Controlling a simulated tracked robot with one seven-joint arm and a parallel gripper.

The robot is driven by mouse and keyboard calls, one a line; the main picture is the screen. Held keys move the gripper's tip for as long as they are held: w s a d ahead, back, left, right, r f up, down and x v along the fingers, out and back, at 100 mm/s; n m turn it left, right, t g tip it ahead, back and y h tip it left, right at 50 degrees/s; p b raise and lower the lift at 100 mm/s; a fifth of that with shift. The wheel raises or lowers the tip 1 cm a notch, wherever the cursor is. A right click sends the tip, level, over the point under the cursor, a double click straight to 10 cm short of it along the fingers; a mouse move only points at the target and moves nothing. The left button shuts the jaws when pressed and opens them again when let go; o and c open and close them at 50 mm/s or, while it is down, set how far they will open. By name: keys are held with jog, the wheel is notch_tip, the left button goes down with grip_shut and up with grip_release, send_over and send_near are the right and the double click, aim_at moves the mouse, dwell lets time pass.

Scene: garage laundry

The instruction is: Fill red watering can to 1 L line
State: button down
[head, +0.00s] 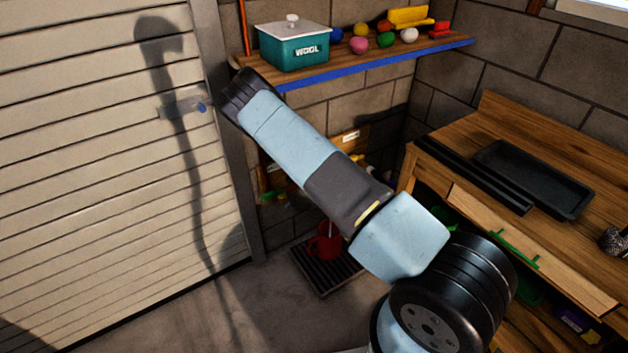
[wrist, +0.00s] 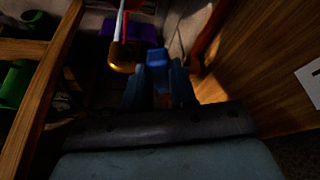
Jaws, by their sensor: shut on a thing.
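The red watering can (head: 325,241) stands on a dark slatted grate (head: 324,268) on the floor, partly hidden by my arm in the head view. A thin pale streak shows just above it. I cannot see a 1 L line or the level inside. In the wrist view my gripper (wrist: 159,88) is shut on a blue handle (wrist: 157,58). A brass tap-like part (wrist: 124,57) is beside the handle, with a pale streak and something red beyond it. My gripper is hidden behind the arm in the head view.
A wooden workbench (head: 465,135) with a black tray (head: 535,178) stands at the right. A shelf (head: 350,62) with a teal WOOL box (head: 293,46) and several coloured balls is above. A pale slatted door (head: 110,160) is at the left. Floor in front of it is clear.

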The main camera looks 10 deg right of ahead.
jog(key=shift+w+d, duration=0.2)
jog(key=shift+d, duration=0.15)
jog(key=c, duration=1.3)
grip_release()
jog(key=o, duration=0.4)
jog(key=shift+s+a, duration=0.1)
jog(key=shift+s, duration=0.05)
jog(key=shift+s+r, duration=0.15)
jog(key=shift+r, duration=0.35)
jog(key=shift+a+v, duration=0.1)
jog(key=shift+v, duration=1.5)
jog(key=shift+a+v, duration=0.15)
jog(key=shift+v, duration=1.4)
